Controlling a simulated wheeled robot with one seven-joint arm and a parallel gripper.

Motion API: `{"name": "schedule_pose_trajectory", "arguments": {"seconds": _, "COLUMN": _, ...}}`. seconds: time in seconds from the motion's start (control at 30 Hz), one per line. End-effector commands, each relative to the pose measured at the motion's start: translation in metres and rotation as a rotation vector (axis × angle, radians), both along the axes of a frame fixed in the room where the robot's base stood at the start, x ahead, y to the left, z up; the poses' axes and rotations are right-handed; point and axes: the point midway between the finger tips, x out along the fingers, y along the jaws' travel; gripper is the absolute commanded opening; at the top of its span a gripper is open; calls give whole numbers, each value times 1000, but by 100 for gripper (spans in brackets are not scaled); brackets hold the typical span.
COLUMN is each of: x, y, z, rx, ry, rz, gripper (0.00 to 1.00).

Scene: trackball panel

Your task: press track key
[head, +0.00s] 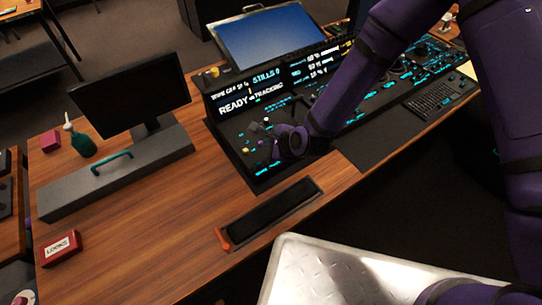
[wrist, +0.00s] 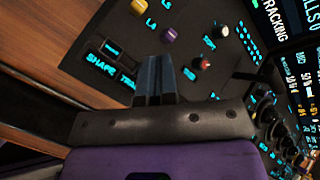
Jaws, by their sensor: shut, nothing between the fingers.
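The control panel (wrist: 215,85) fills the upper part of the wrist view. Cyan labels show at its lower left: "SHAPE" (wrist: 100,61) and, beside it, a label starting "TRA" (wrist: 127,80), partly cut off by my fingers. My gripper (wrist: 157,62) is shut and empty, its fingertips over the panel just right of that label. The key at the label is mostly hidden or too dark to make out. I cannot tell whether the fingertips touch the panel. In the head view, my purple wrist is low over the left part of the console (head: 234,135).
The console's display (head: 252,104) reads "READY" and "TRACKING". A monitor (head: 130,95), a green bottle (head: 82,144) and a red box (head: 60,248) are on the wooden desk.

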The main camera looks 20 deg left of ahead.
Motion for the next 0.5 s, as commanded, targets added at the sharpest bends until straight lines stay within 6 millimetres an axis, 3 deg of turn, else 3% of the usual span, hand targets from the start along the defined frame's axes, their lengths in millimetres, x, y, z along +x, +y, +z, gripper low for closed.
{"name": "schedule_pose_trajectory", "arguments": {"seconds": 0.23, "x": 0, "y": 0, "z": 21, "rx": 2, "ry": -1, "rz": -1, "gripper": 0}}
{"name": "schedule_pose_trajectory", "arguments": {"seconds": 0.5, "x": 0, "y": 0, "z": 24, "rx": 0, "ry": 0, "rz": 0, "gripper": 0}}
